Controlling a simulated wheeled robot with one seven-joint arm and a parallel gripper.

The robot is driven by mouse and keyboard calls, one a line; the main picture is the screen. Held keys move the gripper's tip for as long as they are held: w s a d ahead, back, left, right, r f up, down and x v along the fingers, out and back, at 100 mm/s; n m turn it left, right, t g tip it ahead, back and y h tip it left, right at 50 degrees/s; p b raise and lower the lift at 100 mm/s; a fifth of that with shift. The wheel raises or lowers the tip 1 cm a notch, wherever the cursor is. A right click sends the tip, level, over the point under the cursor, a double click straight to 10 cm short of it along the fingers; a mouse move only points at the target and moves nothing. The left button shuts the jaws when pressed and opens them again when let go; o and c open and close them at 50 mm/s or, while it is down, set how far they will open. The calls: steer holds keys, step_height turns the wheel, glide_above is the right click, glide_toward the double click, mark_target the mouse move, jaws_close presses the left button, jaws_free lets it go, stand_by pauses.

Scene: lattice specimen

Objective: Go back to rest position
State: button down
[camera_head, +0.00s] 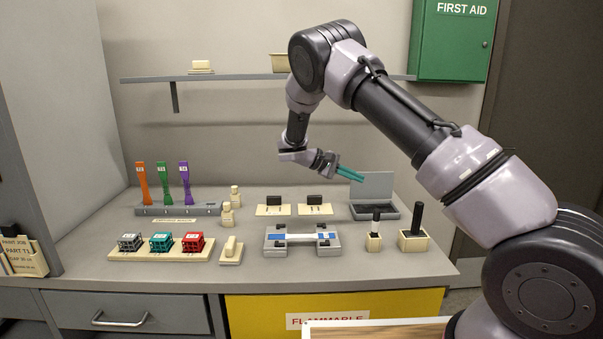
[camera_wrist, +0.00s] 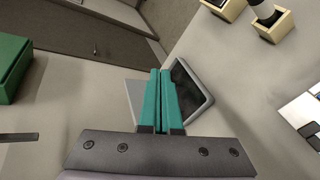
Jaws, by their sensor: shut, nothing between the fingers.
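My gripper (camera_head: 350,174) has teal fingers and hangs in the air over the back right of the workbench, in front of the wall. Its fingers point right and slightly down, near the raised lid of an open grey case (camera_head: 372,186). In the wrist view the two teal fingers (camera_wrist: 161,98) lie side by side, shut, with nothing held. The grey case (camera_wrist: 190,88) shows behind the fingers there, partly hidden by them. My arm reaches in from the right of the head view.
The workbench (camera_head: 345,270) holds lattice cubes on a board (camera_head: 118,256), coloured specimens in a rack (camera_head: 150,211), a grey fixture (camera_head: 275,242) and tool holders (camera_head: 413,241). A wall shelf (camera_head: 230,77) runs behind my arm. A green first aid cabinet (camera_head: 452,45) hangs at upper right.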

steer(key=s+d+r+m+g+y, duration=0.1)
steer(key=s+d+r+m+y, duration=0.3)
steer(key=s+r, duration=0.45)
steer(key=s+d+r+m+y, duration=0.2)
steer(key=s+d+r+y, duration=0.25)
steer(key=s+r, duration=0.35)
steer(key=s+r+m+t+y, duration=0.1)
steer(key=s+r+t+y, duration=0.1)
steer(key=s, duration=0.4)
steer(key=s+r+m+t+y, duration=0.1)
steer(key=s+r+t+y, duration=0.1)
steer(key=s+r, duration=0.2)
steer(key=s+a+r+m+t+y, duration=0.1)
steer(key=s+r+m+t+y, duration=0.1)
steer(key=s, duration=0.6)
steer(key=shift+v, duration=0.85)
